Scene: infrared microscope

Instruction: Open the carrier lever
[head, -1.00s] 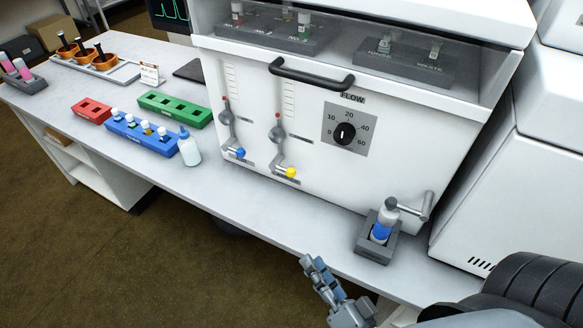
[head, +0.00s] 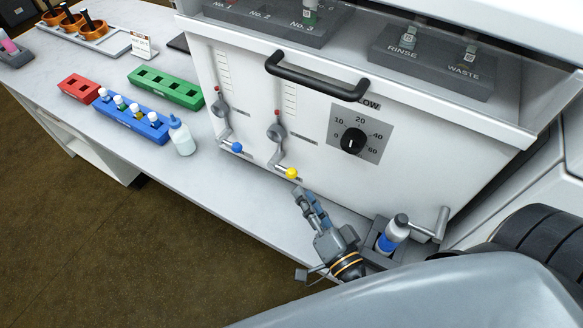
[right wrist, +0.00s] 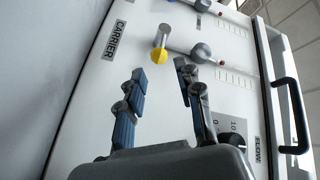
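The carrier lever with its yellow knob (head: 291,173) is on the lower white front panel, right of a lever with a blue knob (head: 237,147). In the right wrist view the yellow knob (right wrist: 159,56) sits by the CARRIER label (right wrist: 115,40), just beyond my fingertips. My right gripper (head: 303,193) is just below and in front of the yellow knob. In the right wrist view the right gripper (right wrist: 161,76) is open, its two blue-padded fingers apart with nothing between them. My left gripper is not in view.
A FLOW dial (head: 354,141) and a black handle bar (head: 316,78) are on the panel. A bottle with a blue band (head: 391,236) stands in a dark holder close to my right wrist. A small bottle (head: 182,138) and coloured racks stand at left.

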